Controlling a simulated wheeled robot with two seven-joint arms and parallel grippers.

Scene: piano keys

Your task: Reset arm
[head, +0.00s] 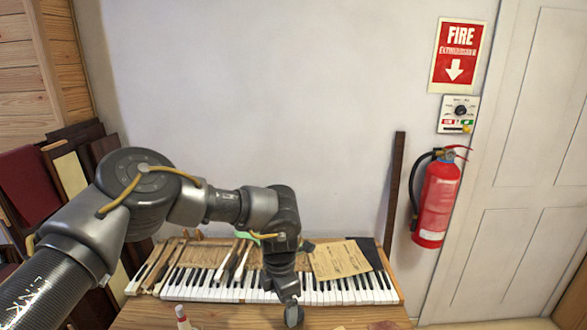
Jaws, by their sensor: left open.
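My left arm reaches in from the left and bends down over the piano keys (210,284). My left gripper (292,314) hangs at the front of the keyboard, in front of the white keys, and is open with nothing seen in it. I cannot tell whether it touches the keys or the table. The wrist hides some of the middle keys. My right gripper is not in view.
The keyboard lies on a wooden table (230,317) against a white wall. Long wooden sticks (160,265) and a brown paper sheet (340,259) lie on it. A small bottle (182,318) stands at the front. A fire extinguisher (436,200) hangs at right.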

